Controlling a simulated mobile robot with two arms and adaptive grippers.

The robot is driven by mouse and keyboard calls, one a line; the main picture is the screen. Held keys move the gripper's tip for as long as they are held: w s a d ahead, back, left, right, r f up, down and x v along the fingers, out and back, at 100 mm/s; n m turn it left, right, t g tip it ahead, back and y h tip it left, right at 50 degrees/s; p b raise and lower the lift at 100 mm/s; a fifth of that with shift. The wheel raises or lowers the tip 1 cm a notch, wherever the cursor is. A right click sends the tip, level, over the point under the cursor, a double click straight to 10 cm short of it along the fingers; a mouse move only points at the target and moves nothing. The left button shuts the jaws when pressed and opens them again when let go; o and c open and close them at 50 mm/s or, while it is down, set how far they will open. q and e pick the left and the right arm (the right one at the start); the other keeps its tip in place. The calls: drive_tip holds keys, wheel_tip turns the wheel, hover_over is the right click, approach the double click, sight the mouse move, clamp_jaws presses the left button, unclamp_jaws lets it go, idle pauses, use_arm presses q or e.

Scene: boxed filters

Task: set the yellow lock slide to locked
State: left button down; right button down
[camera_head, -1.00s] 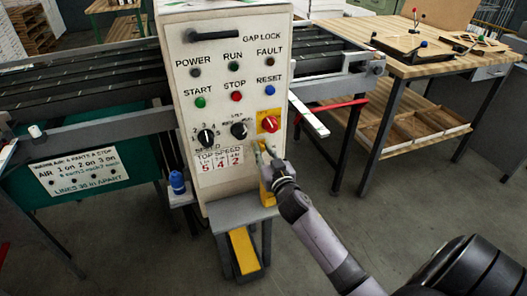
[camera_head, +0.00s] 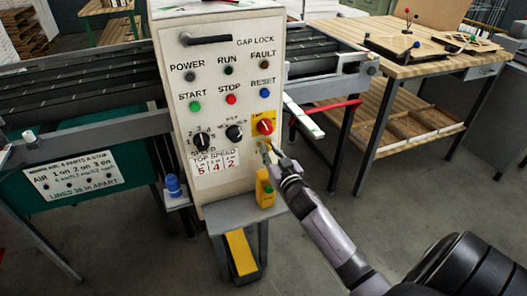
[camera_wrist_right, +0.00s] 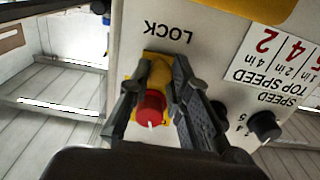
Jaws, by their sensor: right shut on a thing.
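The control panel (camera_head: 215,110) faces me, with a red knob (camera_head: 265,126) on a yellow plate at its lower right. It also shows in the right wrist view (camera_wrist_right: 152,106). My right gripper (camera_head: 267,150) is at the panel just below this knob. In the right wrist view its fingers (camera_wrist_right: 162,64) close around the yellow lock slide (camera_wrist_right: 156,67), under the upside-down LOCK label (camera_wrist_right: 168,32). The fingers hide the slide's sides, and I cannot read its exact position. My left gripper is not in view.
A blue bottle (camera_head: 174,187) stands left of the panel. The conveyor (camera_head: 80,95) runs behind it. A wooden workbench (camera_head: 405,65) is at the right. Buttons and black dials are beside the slide.

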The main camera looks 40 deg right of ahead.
drive_tip(key=shift+d, duration=0.15)
drive_tip(key=c, duration=1.5)
unclamp_jaws()
drive_tip(key=shift+s+d, duration=0.1)
drive_tip(key=shift+d, duration=0.05)
drive_tip(key=shift+o, duration=0.2)
drive_tip(key=shift+s+a, duration=0.25)
drive_tip(key=shift+s, duration=0.2)
drive_tip(key=v, duration=1.1)
